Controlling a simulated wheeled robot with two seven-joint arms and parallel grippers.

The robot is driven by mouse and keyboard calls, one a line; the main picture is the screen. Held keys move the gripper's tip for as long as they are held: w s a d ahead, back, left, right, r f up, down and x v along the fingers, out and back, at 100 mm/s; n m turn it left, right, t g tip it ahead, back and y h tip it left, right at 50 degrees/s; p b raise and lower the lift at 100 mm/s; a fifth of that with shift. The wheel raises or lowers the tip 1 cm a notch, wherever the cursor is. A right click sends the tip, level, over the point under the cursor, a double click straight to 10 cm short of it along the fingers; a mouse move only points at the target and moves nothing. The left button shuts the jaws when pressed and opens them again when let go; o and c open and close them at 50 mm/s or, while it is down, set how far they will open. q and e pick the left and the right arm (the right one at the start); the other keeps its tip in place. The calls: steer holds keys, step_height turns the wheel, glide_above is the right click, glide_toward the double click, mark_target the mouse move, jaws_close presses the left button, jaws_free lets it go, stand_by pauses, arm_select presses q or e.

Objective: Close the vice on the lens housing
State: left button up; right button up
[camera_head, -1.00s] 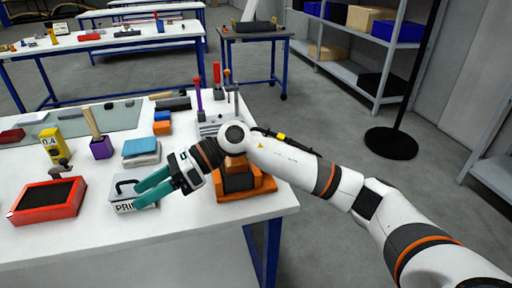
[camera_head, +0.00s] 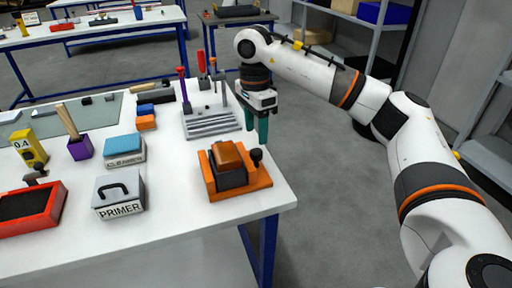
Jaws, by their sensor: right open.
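The vice (camera_head: 262,182) has an orange base and stands on the white table near its right front corner. A brown-orange block (camera_head: 227,154) sits on top of its dark body; I cannot tell whether this is the lens housing or a jaw. A black ball knob (camera_head: 256,154) stands at the vice's right side. My right gripper (camera_head: 256,130) is open and empty, its teal fingers pointing down. It appears just behind and above the knob, apart from it. My left gripper is not in view.
A PRIMER box (camera_head: 118,193) with a handle, a blue-topped box (camera_head: 124,147) and a red tray (camera_head: 55,208) stand left of the vice. A grey slotted rack (camera_head: 212,124) with upright tools stands behind it. The table's right edge is close by.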

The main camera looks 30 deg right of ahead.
mark_target(256, 151)
step_height(256, 151, down, 6)
steer(key=shift+s+f, duration=0.1)
steer(key=shift+c, duration=0.3)
steer(key=c, duration=0.9)
